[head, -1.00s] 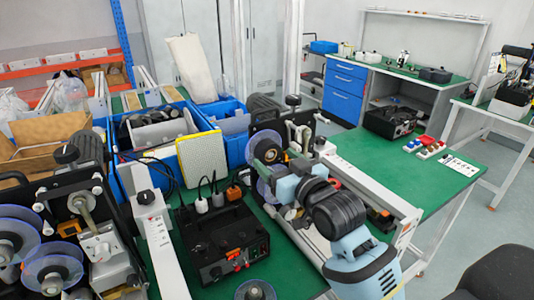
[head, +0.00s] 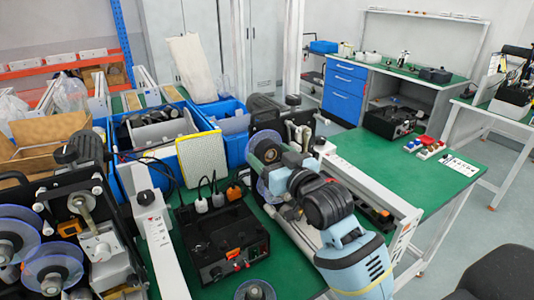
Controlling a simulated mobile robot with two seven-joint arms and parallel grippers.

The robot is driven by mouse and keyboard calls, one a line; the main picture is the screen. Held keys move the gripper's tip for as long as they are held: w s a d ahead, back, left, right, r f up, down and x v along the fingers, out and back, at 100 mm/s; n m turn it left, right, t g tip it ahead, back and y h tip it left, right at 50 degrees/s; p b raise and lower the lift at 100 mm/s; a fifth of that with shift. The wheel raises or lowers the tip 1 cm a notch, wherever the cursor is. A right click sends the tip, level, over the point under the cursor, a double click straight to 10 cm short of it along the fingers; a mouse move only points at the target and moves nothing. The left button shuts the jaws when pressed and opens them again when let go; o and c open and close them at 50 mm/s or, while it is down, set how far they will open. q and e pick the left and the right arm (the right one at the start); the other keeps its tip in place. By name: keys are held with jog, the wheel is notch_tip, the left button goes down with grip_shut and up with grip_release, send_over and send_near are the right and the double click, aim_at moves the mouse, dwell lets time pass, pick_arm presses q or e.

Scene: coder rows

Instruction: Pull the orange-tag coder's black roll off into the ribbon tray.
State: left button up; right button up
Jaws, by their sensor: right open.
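My right arm comes in from the lower right, and my right gripper (head: 277,172) is at the middle coder (head: 262,124). A dark roll (head: 268,149) with a pale core sits on that coder, right beside the gripper. A clear violet disc (head: 268,190) shows just below it. The jaws are small and partly hidden by my wrist; they are open, and I cannot tell whether they touch the roll. An orange part (head: 68,227) shows on the left coder (head: 85,185); I cannot make out a tag on the middle one. A blue tray (head: 208,143) holding dark items stands behind. My left gripper is out of view.
A yellow-edged pad (head: 198,158) leans on the blue tray. A white rail (head: 370,190) runs along the right.

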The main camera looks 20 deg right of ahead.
jog(key=c, duration=0.9)
jog(key=shift+s+d, duration=0.2)
jog(key=shift+s, duration=1.1)
jog(key=shift+s+d, duration=0.2)
jog(key=shift+s, duration=1.1)
jog(key=shift+s, duration=0.25)
jog(key=shift+s+d, duration=0.2)
jog(key=shift+s, duration=1.2)
